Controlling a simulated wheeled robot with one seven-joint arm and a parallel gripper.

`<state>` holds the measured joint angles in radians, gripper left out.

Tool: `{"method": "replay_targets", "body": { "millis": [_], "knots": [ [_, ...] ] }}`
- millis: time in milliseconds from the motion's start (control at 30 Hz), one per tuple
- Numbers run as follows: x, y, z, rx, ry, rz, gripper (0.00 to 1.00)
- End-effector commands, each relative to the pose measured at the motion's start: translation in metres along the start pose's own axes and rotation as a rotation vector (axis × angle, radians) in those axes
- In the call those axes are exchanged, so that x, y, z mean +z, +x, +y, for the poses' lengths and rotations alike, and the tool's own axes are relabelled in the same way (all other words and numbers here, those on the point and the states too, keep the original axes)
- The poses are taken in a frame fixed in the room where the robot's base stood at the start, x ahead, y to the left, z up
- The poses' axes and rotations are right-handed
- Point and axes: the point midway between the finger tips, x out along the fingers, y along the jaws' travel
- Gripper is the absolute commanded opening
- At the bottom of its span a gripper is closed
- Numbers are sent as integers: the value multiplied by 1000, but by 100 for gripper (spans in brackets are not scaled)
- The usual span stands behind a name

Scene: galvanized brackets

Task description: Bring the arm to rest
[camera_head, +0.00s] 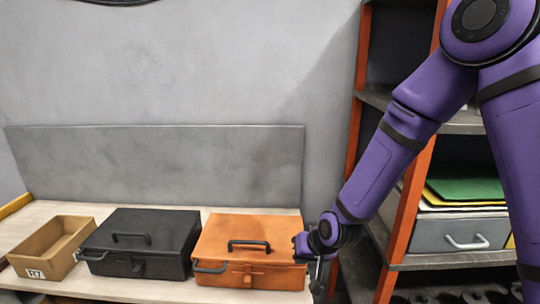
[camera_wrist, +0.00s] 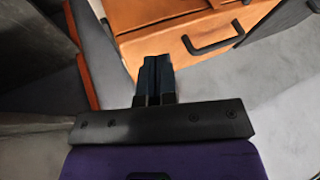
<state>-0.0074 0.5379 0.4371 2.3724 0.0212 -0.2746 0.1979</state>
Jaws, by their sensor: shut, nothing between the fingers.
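My purple arm reaches down from the upper right in the head view. My gripper (camera_head: 318,284) hangs at the right end of the orange toolbox (camera_head: 250,230), in front of the bench's right end. In the wrist view my gripper (camera_wrist: 155,64) has its two dark fingers pressed together, with nothing between them. The orange toolbox (camera_wrist: 172,42) shows there just beyond the fingertips, with its dark front handle to the right. I cannot tell whether the fingers touch the box. Its lid looks closed in the head view.
A black toolbox (camera_head: 142,243) and an open cardboard bin (camera_head: 45,248) labelled R7 stand left of the orange box on the bench. A shelf rack with orange posts (camera_head: 408,215) stands close at the right, behind my arm. A grey panel (camera_head: 165,165) backs the bench.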

Motion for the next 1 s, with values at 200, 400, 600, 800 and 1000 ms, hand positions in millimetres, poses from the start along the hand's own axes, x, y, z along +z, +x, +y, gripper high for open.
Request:
{"method": "replay_targets", "body": {
  "millis": [200,400,600,800,1000],
  "knots": [
    [-24,-67,16,94,-55,6,0],
    [-34,-130,29,173,-80,5,0],
    [-35,-194,40,244,-87,4,0],
    [-25,-258,47,302,-78,6,0],
    [-4,-318,53,345,-57,6,0]
  ]
}}
